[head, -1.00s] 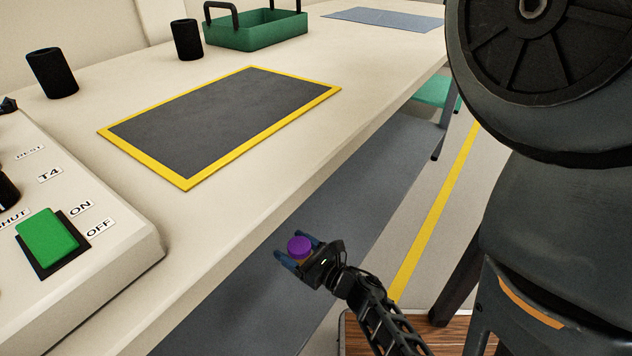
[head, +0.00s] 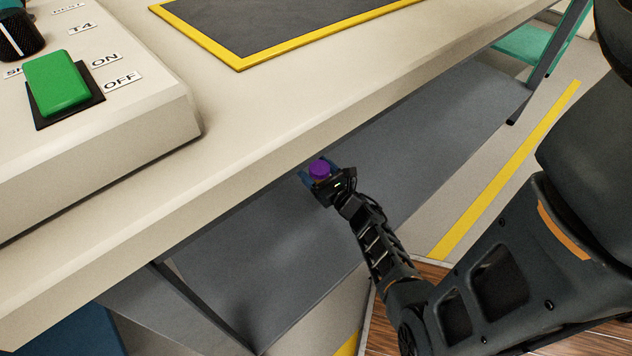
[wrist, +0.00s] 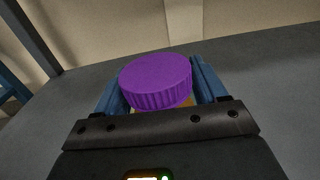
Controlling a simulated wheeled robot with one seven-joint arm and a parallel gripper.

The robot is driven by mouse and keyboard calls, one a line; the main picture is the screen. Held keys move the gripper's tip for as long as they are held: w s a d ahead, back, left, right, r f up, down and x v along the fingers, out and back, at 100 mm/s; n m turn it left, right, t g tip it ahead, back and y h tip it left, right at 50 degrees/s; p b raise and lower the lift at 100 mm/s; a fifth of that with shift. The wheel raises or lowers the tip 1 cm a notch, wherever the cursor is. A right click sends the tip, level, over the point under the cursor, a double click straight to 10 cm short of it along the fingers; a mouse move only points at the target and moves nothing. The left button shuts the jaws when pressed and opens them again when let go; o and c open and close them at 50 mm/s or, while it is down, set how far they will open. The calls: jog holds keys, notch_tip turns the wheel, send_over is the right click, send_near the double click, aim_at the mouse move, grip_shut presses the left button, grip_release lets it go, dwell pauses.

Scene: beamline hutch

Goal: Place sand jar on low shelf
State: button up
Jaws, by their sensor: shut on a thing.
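The sand jar has a ribbed purple lid (head: 320,168), and a little of its tan body shows below the lid in the wrist view (wrist: 155,82). My gripper (head: 314,176) is shut on the jar, with a blue finger on each side of it in the wrist view (wrist: 157,88). The jar looks upright. The low shelf (head: 250,245) is a grey surface under the bench, and it also shows in the wrist view (wrist: 265,70). The jar is over the shelf near the bench's front edge; I cannot tell how high, as its base is hidden.
The cream bench top (head: 300,100) overhangs the shelf. On it are a control box (head: 130,160) with a green switch (head: 57,83) and a yellow-bordered dark mat (head: 240,62). A shelf leg (head: 205,305) stands at lower left. The visible shelf surface is clear.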

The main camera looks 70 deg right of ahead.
jog(key=shift+f+b, duration=0.95)
jog(key=shift+f, duration=0.95)
jog(key=shift+f, duration=0.1)
jog(key=o, duration=1.3)
jog(key=shift+s+a, duration=0.2)
jog(key=shift+s, duration=0.05)
jog(key=p+v, duration=0.2)
jog(key=v, duration=0.9)
jog(key=shift+s+a, duration=0.1)
jog(key=shift+s, duration=0.05)
